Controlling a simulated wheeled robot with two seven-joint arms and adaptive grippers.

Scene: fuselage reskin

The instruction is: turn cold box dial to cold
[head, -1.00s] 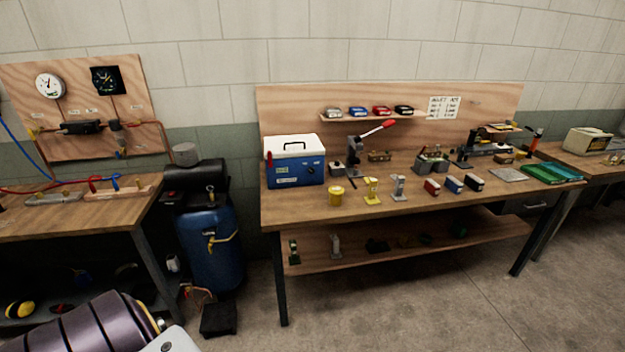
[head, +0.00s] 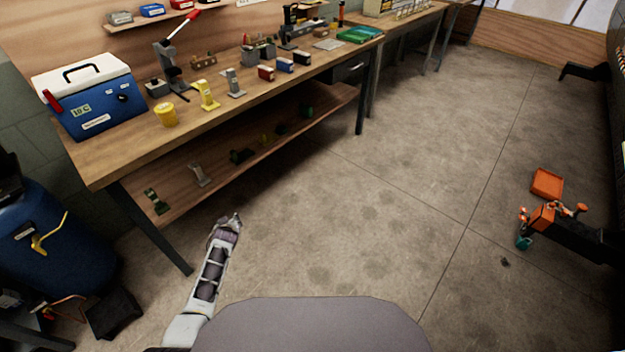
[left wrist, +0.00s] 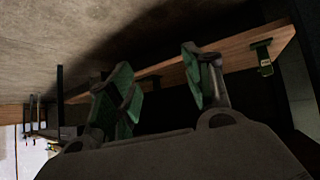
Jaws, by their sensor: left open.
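The cold box (head: 100,112) is a blue cooler with a white lid and a black handle. It stands on the left end of the wooden workbench (head: 120,165) in the head view. Its dial (head: 123,98) is a small dark knob on the blue front face, too small to read its setting. My left gripper (head: 230,220) is in front of the bench, below and to the right of the cold box and apart from it. In the left wrist view its two green-padded fingers (left wrist: 160,78) are spread with nothing between them. My right gripper is out of view.
A yellow cup (head: 166,115), a press with a red lever (head: 172,65) and several small parts stand on the bench near the box. A lower shelf (head: 215,180) juts below. A blue tank (head: 50,240) stands at left. The floor (head: 370,210) is open.

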